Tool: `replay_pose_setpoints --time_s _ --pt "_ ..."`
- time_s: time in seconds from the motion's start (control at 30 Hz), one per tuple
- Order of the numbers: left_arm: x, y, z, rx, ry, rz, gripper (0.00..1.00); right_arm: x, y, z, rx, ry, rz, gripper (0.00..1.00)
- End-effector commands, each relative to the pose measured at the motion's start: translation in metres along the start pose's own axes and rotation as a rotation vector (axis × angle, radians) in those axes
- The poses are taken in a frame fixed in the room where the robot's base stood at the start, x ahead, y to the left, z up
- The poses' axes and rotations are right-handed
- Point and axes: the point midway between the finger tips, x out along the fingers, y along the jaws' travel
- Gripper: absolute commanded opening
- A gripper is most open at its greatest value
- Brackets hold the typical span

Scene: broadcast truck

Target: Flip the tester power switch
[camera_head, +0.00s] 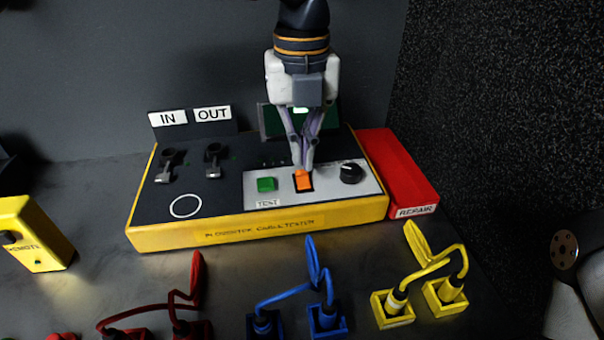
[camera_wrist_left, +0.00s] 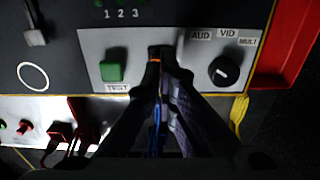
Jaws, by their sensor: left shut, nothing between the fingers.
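The yellow and black cable tester (camera_head: 225,232) sits on the dark table. Its power switch, an orange rocker (camera_head: 304,183), is on the light grey panel between a green TEST button (camera_head: 266,184) and a black knob (camera_head: 351,172). My left gripper (camera_head: 302,168) points down, shut and empty, with its fingertips at the orange switch's upper edge; whether they touch it I cannot tell. In the left wrist view the fingers (camera_wrist_left: 161,55) hide most of the switch; only an orange sliver shows. The green button (camera_wrist_left: 112,71) and knob (camera_wrist_left: 224,70) show beside them. My right gripper is not in view.
A red REPAIR tray (camera_head: 398,172) adjoins the tester on the right. Red, blue (camera_head: 326,316) and yellow (camera_head: 393,308) cables with plugs lie along the front. A yellow REMOTE box (camera_head: 36,235) stands at left. IN and OUT connectors (camera_head: 213,160) and a screen rise at the tester's back.

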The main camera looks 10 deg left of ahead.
Motion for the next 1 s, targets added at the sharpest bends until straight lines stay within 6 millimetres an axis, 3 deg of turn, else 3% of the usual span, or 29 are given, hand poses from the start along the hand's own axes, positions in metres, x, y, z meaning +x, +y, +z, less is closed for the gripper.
replay_pose_setpoints --time_s 1.0 --pt "0.016 0.000 0.000 -0.001 0.000 0.000 0.00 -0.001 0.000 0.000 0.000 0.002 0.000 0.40"
